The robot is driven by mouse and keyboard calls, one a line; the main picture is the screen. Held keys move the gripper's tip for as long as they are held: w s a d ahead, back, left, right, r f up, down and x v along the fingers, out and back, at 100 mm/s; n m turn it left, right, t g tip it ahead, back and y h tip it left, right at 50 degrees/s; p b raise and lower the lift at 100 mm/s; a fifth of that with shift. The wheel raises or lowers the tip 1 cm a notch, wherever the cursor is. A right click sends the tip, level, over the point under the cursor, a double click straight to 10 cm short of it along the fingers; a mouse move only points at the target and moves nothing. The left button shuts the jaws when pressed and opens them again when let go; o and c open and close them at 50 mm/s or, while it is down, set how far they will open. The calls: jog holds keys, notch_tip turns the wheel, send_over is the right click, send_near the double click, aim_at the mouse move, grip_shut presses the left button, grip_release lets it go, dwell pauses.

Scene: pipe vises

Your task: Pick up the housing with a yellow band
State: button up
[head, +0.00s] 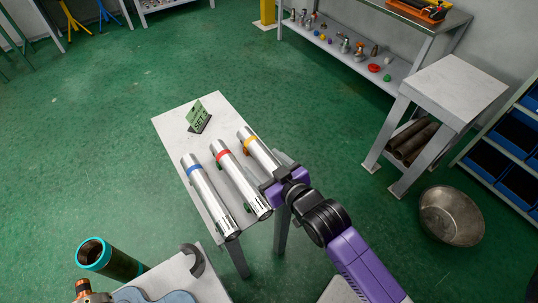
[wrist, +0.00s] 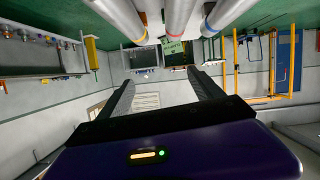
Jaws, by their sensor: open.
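The housing with a yellow band (head: 262,152) is a silver cylinder lying on the small white table (head: 172,123), rightmost of three. My gripper (head: 272,184) is at its near end and hides that end in the head view. In the wrist view the yellow-band housing (wrist: 122,18) crosses the top left, outside the fingers. My gripper (wrist: 160,78) is open there, with nothing between its two dark fingers. Whether it touches the housing cannot be told.
The housing with a red band (head: 235,175) lies just left of it, and the housing with a blue band (head: 208,195) further left. A green sign (head: 198,118) stands at the table's far end. A metal bowl (head: 451,215) is on the floor at right.

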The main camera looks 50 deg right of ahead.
jog(key=w+d+g+p, duration=0.2)
jog(key=w+d, duration=0.3)
jog(key=w, duration=0.2)
jog(key=m+g+y+p, duration=0.1)
jog(key=g+y+p, duration=0.1)
jog(key=g, duration=0.5)
send_over(267, 161)
jog(key=w+d, duration=0.2)
notch_tip(267, 161, down, 2)
jog(key=shift+d+f, duration=0.15)
jog(key=shift+f, duration=0.1)
jog(key=s+a+g, duration=0.1)
jog(key=s, duration=0.1)
jog(key=s+f+g+y, duration=0.1)
jog(key=s+g, duration=0.1)
jog(key=s+a+f+g, duration=0.1)
jog(key=s, duration=0.1)
jog(key=shift+s+a+y, duration=0.25)
jog(key=shift+a+y, duration=0.05)
jog(key=shift+y, duration=0.1)
jog(key=shift+s+a+f+g, duration=0.15)
jog(key=shift+s+f+g, duration=0.1)
jog(key=shift+g, duration=0.15)
jog(key=shift+f+p, duration=0.85)
jog(key=shift+f, duration=2.8)
jog(key=shift+c, duration=0.2)
grip_shut()
jog(key=shift+w+r, duration=0.1)
